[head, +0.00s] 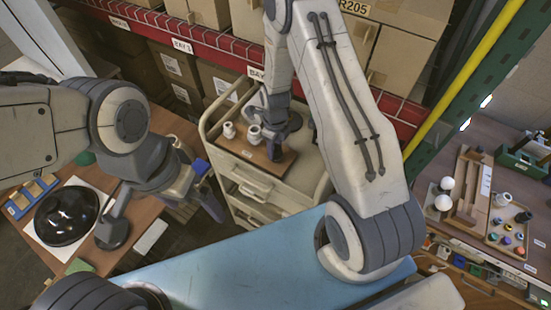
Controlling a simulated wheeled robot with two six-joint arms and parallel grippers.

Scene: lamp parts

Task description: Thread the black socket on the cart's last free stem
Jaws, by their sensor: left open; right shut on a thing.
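The grey cart (243,172) stands in the middle with a brown board (236,147) on top. Two white sockets (229,130) (254,134) stand on the board. My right gripper (276,148) points down over the board's right part, just right of the white sockets. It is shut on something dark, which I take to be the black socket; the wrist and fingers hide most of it. The free stem cannot be made out. My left gripper (168,212) is open and empty, left of the cart, over the right side of the brown table.
The brown table at left holds a black dome shade (67,215) on white paper and a blue-yellow tray (32,194). A blue surface (240,270) lies in front of the cart. Shelves with boxes stand behind. At right, trays hold white bulbs (443,202) and small coloured parts (507,238).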

